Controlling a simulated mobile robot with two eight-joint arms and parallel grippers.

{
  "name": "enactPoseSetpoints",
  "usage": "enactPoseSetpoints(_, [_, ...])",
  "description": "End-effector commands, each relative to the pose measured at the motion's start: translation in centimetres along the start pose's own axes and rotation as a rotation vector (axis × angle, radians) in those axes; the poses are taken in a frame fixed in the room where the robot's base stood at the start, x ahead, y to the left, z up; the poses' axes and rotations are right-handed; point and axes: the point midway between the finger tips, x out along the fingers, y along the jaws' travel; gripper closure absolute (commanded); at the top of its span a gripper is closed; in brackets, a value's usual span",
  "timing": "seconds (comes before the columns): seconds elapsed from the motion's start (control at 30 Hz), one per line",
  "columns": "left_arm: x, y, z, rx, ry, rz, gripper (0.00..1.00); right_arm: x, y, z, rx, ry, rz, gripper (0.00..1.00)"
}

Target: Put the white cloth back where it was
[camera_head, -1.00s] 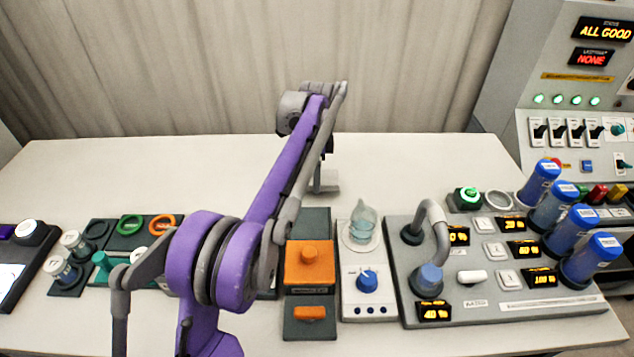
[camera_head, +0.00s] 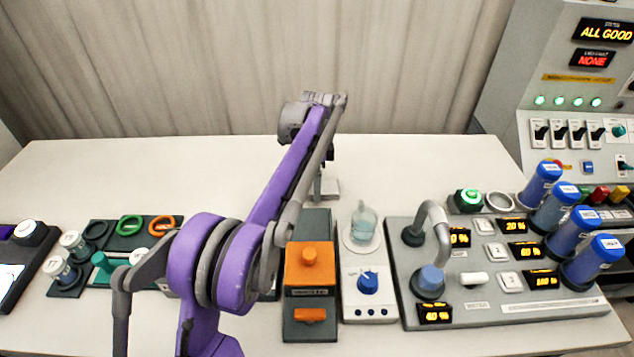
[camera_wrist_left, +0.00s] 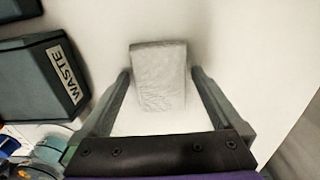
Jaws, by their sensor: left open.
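The white cloth (camera_wrist_left: 158,75) lies as a folded, slightly wrinkled pad on the pale table in the left wrist view. In the head view it shows as a small pale block (camera_head: 331,188) behind the dark and orange box, partly hidden by my left gripper. My left gripper (camera_wrist_left: 160,73) is open, with one finger on each side of the cloth in the picture. I cannot tell whether the fingers touch it. In the head view the left gripper (camera_head: 318,186) hangs down at the cloth. My right gripper is not in view.
A dark bin marked WASTE (camera_wrist_left: 52,72) stands left of the gripper in the wrist view. The orange-topped box (camera_head: 310,262), a beaker (camera_head: 364,223) and a grey panel with blue cylinders (camera_head: 470,290) stand nearer the front. The back of the table is clear.

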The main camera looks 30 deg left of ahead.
Motion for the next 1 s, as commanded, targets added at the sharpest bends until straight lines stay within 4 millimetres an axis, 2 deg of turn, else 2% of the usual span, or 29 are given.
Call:
enactPoseSetpoints(0.3, [-6.6,0.0,0.0,-0.001,0.0,0.0,0.0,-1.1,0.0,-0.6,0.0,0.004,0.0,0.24])
enactPoseSetpoints(0.5, [-10.1,0.0,0.0,0.0,0.0,0.0,0.0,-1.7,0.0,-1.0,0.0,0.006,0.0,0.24])
enactPoseSetpoints(0.7, [-11.6,0.0,0.0,0.0,0.0,0.0,0.0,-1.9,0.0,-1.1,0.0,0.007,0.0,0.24])
enactPoseSetpoints(1.0, [-11.6,0.0,0.0,0.0,0.0,0.0,0.0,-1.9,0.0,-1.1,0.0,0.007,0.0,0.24])
